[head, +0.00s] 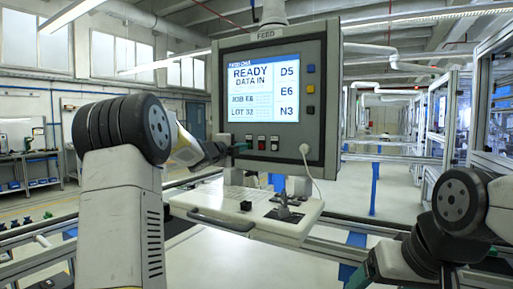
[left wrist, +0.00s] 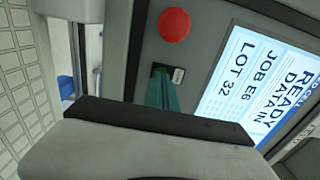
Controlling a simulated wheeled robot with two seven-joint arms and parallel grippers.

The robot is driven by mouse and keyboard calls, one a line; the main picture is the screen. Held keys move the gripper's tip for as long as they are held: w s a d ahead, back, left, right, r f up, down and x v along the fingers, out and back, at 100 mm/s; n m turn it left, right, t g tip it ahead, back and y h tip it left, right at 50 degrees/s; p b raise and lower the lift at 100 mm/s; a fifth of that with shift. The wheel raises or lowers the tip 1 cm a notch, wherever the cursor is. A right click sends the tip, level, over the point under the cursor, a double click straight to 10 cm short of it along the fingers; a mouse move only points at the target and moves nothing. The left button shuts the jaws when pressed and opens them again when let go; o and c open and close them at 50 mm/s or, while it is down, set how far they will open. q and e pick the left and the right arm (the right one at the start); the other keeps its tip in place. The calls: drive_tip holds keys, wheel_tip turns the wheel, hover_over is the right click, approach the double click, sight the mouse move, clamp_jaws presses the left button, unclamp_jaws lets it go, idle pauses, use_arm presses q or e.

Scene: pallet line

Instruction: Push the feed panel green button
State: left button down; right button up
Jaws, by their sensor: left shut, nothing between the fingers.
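The feed panel (head: 325,150) is a grey upright box with a lit screen (head: 262,92) and a row of small controls under it. My left gripper (head: 240,147) is shut and empty, its fingertips at the lower left of the panel face. In the left wrist view its teal fingers (left wrist: 161,92) point at a dark spot beside a small white label (left wrist: 178,75). A red round button (left wrist: 174,24) is apart from them. I cannot make out the green button, and contact is unclear. My right gripper (head: 362,272) is partly seen, low right.
A light-coloured shelf (head: 215,205) with a handle and small parts juts out below the panel. A white cable (head: 312,172) hangs from the panel. Coloured side buttons (head: 310,88) run down the right of the screen. Metal-framed machines stand at the far right.

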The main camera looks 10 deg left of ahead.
use_arm(q)
drive_tip(key=shift+x, duration=1)
idle(0.8)
drive_tip(key=shift+v, duration=2.5)
drive_tip(key=s+a+f+n+g+y, duration=0.15)
drive_tip(key=s+n+y, duration=0.45)
drive_tip(key=s+n, duration=0.75)
drive_tip(key=s+d+f+n+g, duration=0.2)
drive_tip(key=s+f, duration=0.3)
drive_tip(key=s, duration=0.5)
drive_tip(key=s+d+f+n+g+h, duration=0.1)
drive_tip(key=s+d+f+n+g, duration=0.2)
drive_tip(key=s+f, duration=0.3)
drive_tip(key=s+d+f+n+g+h, duration=0.1)
drive_tip(key=s+d+f+n+g, duration=0.2)
drive_tip(key=s, duration=1.2)
wheel_tip(320, 180, down, 3)
drive_tip(key=shift+d+f+g, duration=0.1)
drive_tip(key=shift+d+g, duration=0.5)
drive_tip(key=shift+g, duration=0.05)
